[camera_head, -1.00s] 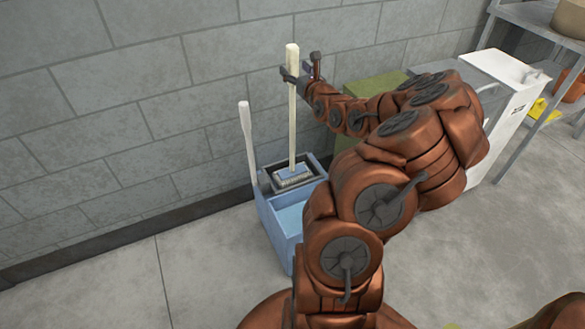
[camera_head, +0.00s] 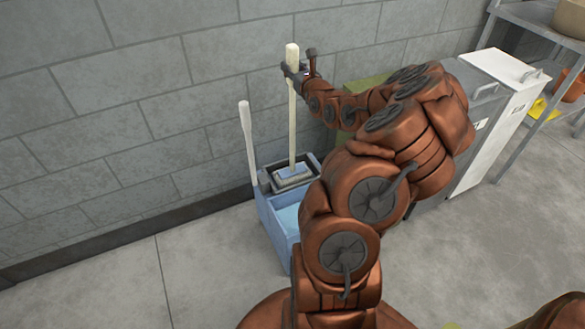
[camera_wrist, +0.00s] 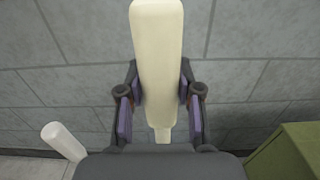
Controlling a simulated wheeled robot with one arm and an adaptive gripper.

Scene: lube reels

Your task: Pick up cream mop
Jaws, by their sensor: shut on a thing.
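The cream mop (camera_head: 292,110) stands upright, its long handle rising from the wringer of a blue mop bucket (camera_head: 276,222). Its lower end is inside the wringer, so the mop head is mostly hidden. My gripper (camera_head: 292,72) is shut on the handle near its top. In the wrist view my gripper (camera_wrist: 160,105) has its purple-padded fingers on both sides of the cream handle (camera_wrist: 157,50).
A second, whitish handle (camera_head: 247,140) rises at the bucket's left side and also shows in the wrist view (camera_wrist: 64,141). A grey block wall stands close behind. A green box (camera_head: 365,90), a white cabinet (camera_head: 505,110) and a metal shelf are at the right.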

